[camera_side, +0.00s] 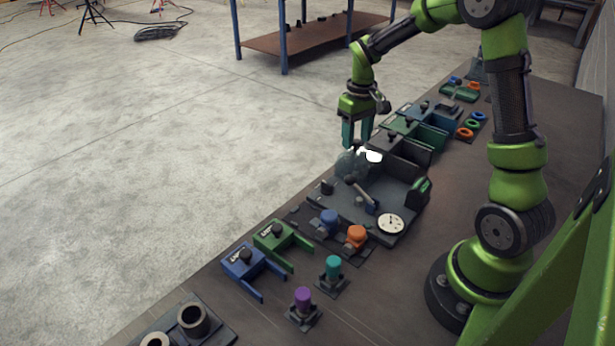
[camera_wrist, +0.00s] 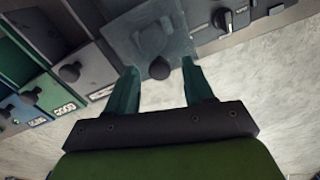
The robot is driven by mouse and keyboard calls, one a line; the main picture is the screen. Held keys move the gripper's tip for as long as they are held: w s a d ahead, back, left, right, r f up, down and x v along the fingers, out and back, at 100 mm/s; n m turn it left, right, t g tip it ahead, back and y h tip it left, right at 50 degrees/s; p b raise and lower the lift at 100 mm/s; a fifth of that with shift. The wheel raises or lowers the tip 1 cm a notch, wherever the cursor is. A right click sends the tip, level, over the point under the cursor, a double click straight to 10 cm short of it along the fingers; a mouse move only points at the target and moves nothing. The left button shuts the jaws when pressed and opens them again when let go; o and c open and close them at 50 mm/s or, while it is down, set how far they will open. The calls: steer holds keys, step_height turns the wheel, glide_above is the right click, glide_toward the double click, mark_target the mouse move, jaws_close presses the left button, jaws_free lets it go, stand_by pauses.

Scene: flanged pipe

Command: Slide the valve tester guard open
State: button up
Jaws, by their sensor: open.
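The valve tester (camera_side: 345,208) is a dark plate on the bench with a round white gauge (camera_side: 391,223) at its near corner and a lever (camera_side: 360,192) in its middle. Its guard (camera_side: 348,163) is a clear, smoky cover at the tester's far end. In the wrist view the guard (camera_wrist: 148,32) shows as a see-through panel with a dark round knob (camera_wrist: 160,68) at its edge. My gripper (camera_side: 357,146) points down over the guard. Its green fingers are open, one on each side of the knob; I cannot tell whether either touches it.
Open bins (camera_side: 418,130) stand just beyond the tester, and labelled bins (camera_wrist: 48,98) show at left in the wrist view. Blue (camera_side: 329,222) and orange (camera_side: 357,236) valves sit at the tester's near side. Green and blue forked fixtures (camera_side: 275,240) lie nearer.

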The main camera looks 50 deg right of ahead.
steer(key=shift+f, duration=0.15)
steer(key=shift+c, duration=0.4)
jaws_close()
steer(key=s, duration=0.9)
steer(key=shift+o, duration=0.4)
jaws_free()
step_height(320, 180, up, 17)
stand_by(0.4)
